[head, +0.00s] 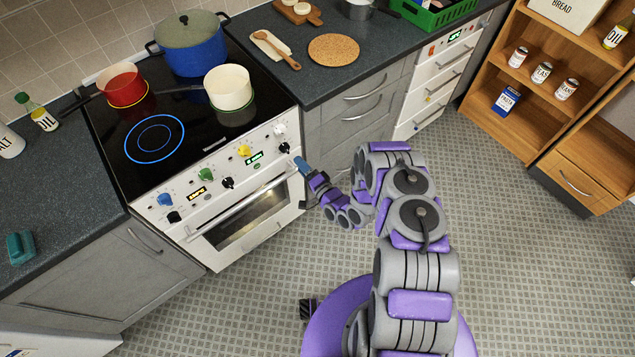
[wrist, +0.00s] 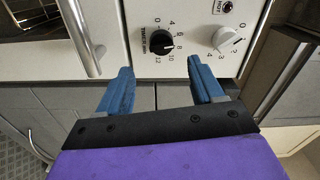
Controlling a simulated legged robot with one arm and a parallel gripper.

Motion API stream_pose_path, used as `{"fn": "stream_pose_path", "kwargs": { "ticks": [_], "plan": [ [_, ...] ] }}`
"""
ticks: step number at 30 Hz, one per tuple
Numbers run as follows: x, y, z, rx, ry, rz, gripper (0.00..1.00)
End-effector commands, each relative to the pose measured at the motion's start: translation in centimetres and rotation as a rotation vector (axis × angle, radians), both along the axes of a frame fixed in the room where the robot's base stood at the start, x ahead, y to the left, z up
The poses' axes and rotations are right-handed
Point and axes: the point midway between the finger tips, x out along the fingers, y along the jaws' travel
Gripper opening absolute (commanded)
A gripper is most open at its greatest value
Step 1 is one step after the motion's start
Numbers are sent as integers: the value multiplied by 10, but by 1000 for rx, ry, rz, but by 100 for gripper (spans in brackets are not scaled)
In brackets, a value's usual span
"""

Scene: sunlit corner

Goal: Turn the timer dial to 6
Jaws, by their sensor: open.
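The timer dial (wrist: 157,42) is a black round knob on the white stove front, with numbers from 0 to 12 printed around it. In the wrist view the dial lies just beyond the gap between the fingertips. In the head view my gripper (head: 298,164) is just below and right of the dial.
A white knob (wrist: 229,40) sits beside the dial, above it on the panel in the head view. The oven door handle (wrist: 85,38) juts out on the other side. Several coloured knobs line the panel. Pots, including a blue one (head: 192,45), stand on the hob. The floor is clear.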

Motion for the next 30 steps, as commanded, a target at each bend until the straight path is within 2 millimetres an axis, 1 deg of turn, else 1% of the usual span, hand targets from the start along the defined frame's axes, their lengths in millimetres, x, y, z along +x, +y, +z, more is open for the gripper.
{"fn": "stream_pose_path", "kwargs": {
  "ticks": [1,6,9,12,19,30],
  "plan": [
    [-10,-9,-1,1,7,-5,66],
    [-39,-28,-1,1,4,-6,66],
    [-52,-37,0,2,4,-5,66],
    [-62,-44,-1,1,5,-4,66],
    [-73,-50,-1,0,2,-1,66],
    [-74,-50,-1,4,4,0,66]
  ]
}}
